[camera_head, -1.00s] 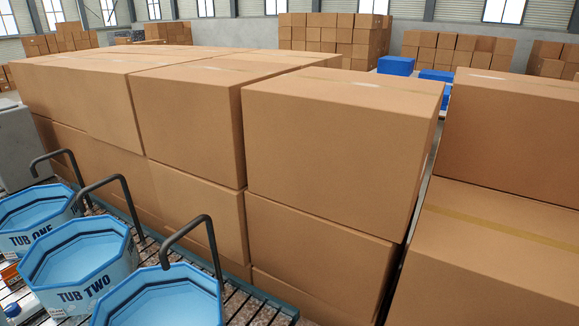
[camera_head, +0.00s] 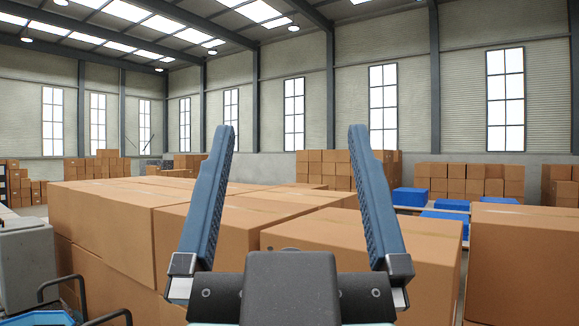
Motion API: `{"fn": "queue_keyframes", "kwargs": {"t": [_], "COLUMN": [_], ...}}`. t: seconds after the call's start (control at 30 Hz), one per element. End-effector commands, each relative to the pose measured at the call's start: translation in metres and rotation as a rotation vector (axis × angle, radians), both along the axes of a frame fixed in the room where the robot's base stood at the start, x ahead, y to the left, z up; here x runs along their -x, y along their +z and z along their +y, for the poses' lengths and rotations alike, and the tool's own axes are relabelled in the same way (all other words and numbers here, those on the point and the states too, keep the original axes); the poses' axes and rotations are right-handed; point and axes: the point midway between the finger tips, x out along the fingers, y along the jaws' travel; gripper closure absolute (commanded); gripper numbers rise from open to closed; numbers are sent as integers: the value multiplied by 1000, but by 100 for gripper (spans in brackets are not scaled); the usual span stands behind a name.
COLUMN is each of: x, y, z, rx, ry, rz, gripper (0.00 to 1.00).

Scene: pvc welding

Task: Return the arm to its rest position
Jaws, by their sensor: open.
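My gripper (camera_head: 289,140) shows at the bottom centre of the head view, its two blue-grey fingers pointing up and spread wide apart. Nothing is between the fingers; boxes, wall and windows show through the gap. The gripper is in front of the large cardboard boxes (camera_head: 355,238) and hides part of them. The rest of my arm below the gripper is out of view.
Large cardboard boxes (camera_head: 110,215) fill the middle ground, with another box (camera_head: 525,250) at right. At lower left are a blue tub (camera_head: 45,318), black pipes (camera_head: 108,319) and a grey cabinet (camera_head: 25,268). Blue bins (camera_head: 410,196) stand farther back. The space above the boxes is clear.

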Motion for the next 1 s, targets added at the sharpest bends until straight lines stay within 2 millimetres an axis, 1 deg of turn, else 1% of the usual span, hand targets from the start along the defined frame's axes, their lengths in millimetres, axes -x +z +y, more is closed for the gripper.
{"fn": "queue_keyframes", "kwargs": {"t": [0.07,0.33,0.6,1.0], "x": [6,5,4,4], "y": [5,5,-36,-37], "z": [1,1,2,2], "rx": [-4,-3,-4,-3], "ry": [7,7,10,11], "rz": [-23,-20,-18,-18], "gripper": [0,0,0,0]}}
